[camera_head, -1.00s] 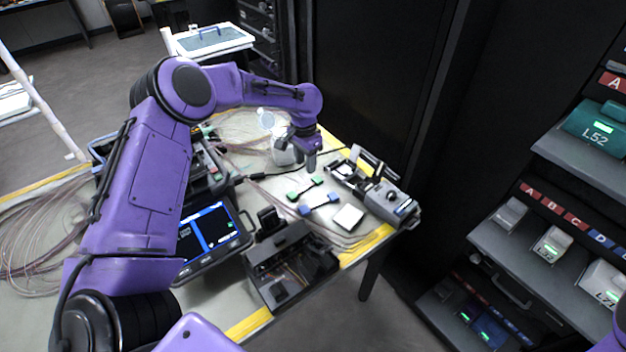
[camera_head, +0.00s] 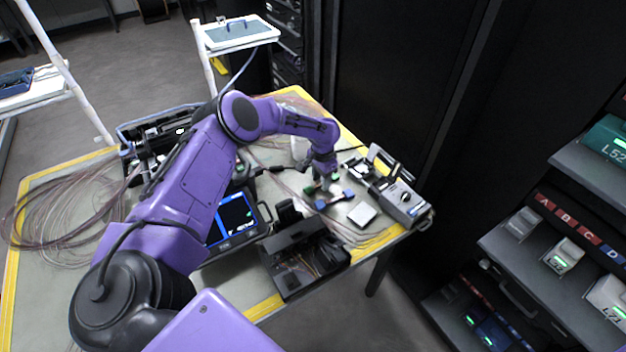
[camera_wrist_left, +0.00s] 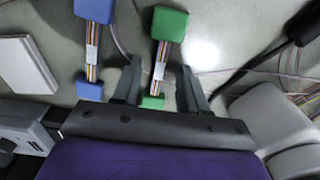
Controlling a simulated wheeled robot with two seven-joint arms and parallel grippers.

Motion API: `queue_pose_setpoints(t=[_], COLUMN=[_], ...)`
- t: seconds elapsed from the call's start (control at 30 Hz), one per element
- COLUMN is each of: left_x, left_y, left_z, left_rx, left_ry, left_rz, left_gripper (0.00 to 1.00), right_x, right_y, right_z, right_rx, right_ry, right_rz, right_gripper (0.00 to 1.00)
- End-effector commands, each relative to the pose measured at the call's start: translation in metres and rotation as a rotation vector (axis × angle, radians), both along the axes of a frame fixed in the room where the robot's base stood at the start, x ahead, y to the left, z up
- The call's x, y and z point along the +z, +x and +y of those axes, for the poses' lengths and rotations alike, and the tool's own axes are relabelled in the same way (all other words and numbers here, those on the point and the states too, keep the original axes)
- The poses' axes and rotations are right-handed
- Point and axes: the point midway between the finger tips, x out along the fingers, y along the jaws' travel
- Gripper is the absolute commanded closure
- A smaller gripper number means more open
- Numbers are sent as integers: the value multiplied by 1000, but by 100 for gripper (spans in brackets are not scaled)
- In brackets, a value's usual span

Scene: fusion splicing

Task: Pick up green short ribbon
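The green short ribbon (camera_wrist_left: 170,25) lies on the table, with a green block at each end and a striped multi-coloured ribbon between. My left gripper (camera_wrist_left: 158,82) is open over it in the left wrist view, one finger on each side of the striped part, with gaps between. In the head view my left gripper (camera_head: 324,182) is low over the ribbon and hides part of it. The blue ribbon (camera_wrist_left: 94,10) lies parallel beside it; it also shows in the head view (camera_head: 334,200). My right gripper is not in view.
A white square pad (camera_head: 362,214) lies right of the blue ribbon. A grey splicing device (camera_head: 402,200) stands at the table's right edge. A black open box (camera_head: 300,262) and a tablet screen (camera_head: 234,220) stand in front. Loose fibres lie around the table.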

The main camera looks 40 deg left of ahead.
Motion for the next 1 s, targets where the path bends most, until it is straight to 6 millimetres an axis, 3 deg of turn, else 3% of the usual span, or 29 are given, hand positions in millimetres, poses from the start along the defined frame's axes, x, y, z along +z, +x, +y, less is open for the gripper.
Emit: queue_pose_setpoints(t=[0.03, 0.13, 0.57, 0.73, 1.0], left_x=[0, 0, 6, 39, 97], left_y=[0, 0, 0, -3, -57], left_z=[0, 0, 0, -4, -41], left_rx=[0, 0, -1, -5, -7], left_ry=[0, 0, -1, -1, 2], left_rz=[0, 0, 0, -3, -1], left_gripper=[70, 100, 100, 100, 100], right_x=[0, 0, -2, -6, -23], right_y=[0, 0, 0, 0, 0], right_z=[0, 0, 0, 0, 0], right_rx=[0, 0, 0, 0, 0], right_ry=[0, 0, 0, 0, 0], right_rz=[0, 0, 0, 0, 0], right_gripper=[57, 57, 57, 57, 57])
